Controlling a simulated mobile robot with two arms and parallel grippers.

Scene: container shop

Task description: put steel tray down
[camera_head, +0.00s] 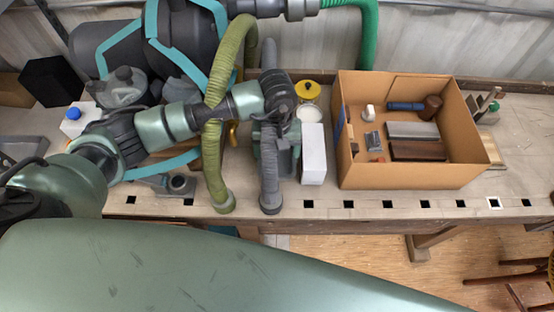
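I cannot identify the steel tray with certainty. A flat grey metal piece (22,148) lies at the far left of the bench, cut off by the picture edge. A grey flat block (412,130) lies inside the cardboard box. My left arm reaches in from the left over the bench and ends at a dark wrist near the middle. The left gripper's fingers cannot be made out among the hoses and dark green parts there, so I cannot tell what they hold. My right gripper is not in view.
An open cardboard box (410,178) with several small items stands on the workbench (320,208), right of a white box (313,155) and a yellow-lidded jar (308,92). An olive hose (213,150) and a grey hose (269,170) hang near my arm. The front strip is mostly clear.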

